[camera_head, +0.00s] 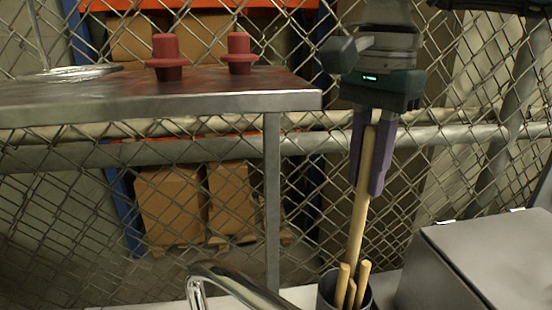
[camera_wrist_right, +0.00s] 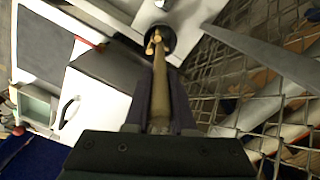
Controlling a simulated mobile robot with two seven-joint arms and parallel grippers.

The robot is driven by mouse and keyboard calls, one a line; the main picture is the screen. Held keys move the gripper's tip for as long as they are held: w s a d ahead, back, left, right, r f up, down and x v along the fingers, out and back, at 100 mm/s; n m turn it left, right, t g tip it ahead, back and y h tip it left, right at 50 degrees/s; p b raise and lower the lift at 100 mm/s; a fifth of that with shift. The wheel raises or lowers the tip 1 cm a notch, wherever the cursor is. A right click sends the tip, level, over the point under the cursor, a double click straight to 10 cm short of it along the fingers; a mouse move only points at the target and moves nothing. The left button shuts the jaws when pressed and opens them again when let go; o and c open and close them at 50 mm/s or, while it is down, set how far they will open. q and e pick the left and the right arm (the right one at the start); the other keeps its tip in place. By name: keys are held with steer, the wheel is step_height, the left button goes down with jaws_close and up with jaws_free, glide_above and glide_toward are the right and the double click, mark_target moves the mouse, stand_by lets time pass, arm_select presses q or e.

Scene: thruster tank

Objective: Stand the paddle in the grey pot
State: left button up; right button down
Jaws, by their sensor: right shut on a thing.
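The paddle (camera_head: 359,222) is a long pale wooden shaft, slightly tilted, with its upper part between the purple fingers of my right gripper (camera_head: 370,190). The gripper is shut on it and points down above the grey pot (camera_head: 325,290). Several shorter wooden sticks (camera_head: 363,280) stand in the pot. The paddle's lower end runs down to the pot mouth behind these sticks; I cannot tell how deep it reaches. In the right wrist view the paddle (camera_wrist_right: 160,95) runs from my right gripper (camera_wrist_right: 161,78) toward the dark round pot (camera_wrist_right: 169,40). My left gripper is not in view.
A grey box (camera_head: 470,262) stands right of the pot. A chrome tap (camera_head: 222,272) curves up to its left. A metal table (camera_head: 190,97) with two red flanged pieces (camera_head: 240,55) is at upper left. A wire fence (camera_head: 470,130) stands behind.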

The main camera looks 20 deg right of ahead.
mark_target(374, 126)
steer(key=shift+f, duration=0.45)
steer(key=c, duration=0.7)
jaws_free()
step_height(374, 126, up, 9)
steer(key=b, duration=0.2)
steer(key=shift+r+b, duration=0.1)
steer(key=shift+b, duration=0.25)
steer(key=shift+r, duration=0.45)
